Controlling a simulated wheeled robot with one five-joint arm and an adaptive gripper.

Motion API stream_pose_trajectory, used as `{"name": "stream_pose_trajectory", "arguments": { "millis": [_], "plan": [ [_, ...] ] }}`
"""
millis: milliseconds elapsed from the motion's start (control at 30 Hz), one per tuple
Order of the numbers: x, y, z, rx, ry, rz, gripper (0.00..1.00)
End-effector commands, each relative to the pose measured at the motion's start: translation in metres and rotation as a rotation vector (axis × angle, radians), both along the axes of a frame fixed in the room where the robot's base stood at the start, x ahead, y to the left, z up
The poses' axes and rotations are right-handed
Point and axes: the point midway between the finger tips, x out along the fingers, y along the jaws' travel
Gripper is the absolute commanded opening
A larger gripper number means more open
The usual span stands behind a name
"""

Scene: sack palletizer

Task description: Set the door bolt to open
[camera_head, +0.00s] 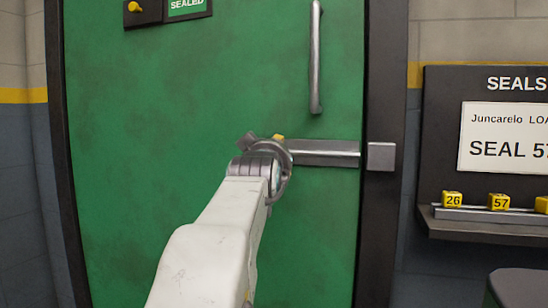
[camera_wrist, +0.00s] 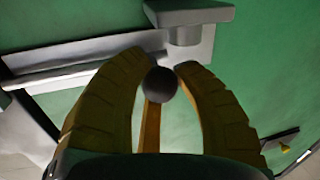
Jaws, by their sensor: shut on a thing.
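The door bolt (camera_head: 325,153) is a grey metal bar lying level across the right part of the green door (camera_head: 170,110). A grey keeper block (camera_head: 381,156) sits on the dark frame just right of it. I see no bar clearly crossing the narrow gap between them. My gripper (camera_head: 272,142) is at the bolt's left end and covers part of it. In the wrist view, the two yellow-brown fingers are shut on a dark round knob (camera_wrist: 160,84), with a yellow strip below it. Grey bolt metal (camera_wrist: 70,78) lies behind the fingertips.
An upright handle (camera_head: 315,60) stands above the bolt. A sign reading SEALED (camera_head: 187,5) is at the top left beside a yellow knob (camera_head: 134,6). On the right, a shelf (camera_head: 480,226) under a SEALS board holds yellow numbered blocks (camera_head: 499,202).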

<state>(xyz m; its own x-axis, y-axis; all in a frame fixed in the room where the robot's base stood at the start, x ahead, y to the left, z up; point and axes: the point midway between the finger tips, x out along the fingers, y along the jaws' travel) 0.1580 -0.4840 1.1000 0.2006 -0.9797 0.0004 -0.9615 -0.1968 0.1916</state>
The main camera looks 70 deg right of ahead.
Motion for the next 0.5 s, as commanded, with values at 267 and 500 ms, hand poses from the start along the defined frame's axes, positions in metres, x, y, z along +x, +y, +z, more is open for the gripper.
{"name": "stream_pose_trajectory", "arguments": {
  "millis": [267, 500],
  "plan": [
    [0.0041, 0.0004, -0.0001, 0.001, -0.001, 0.008, 0.3],
    [0.0032, 0.0004, -0.0001, 0.0, -0.001, 0.006, 0.52]
  ]
}}
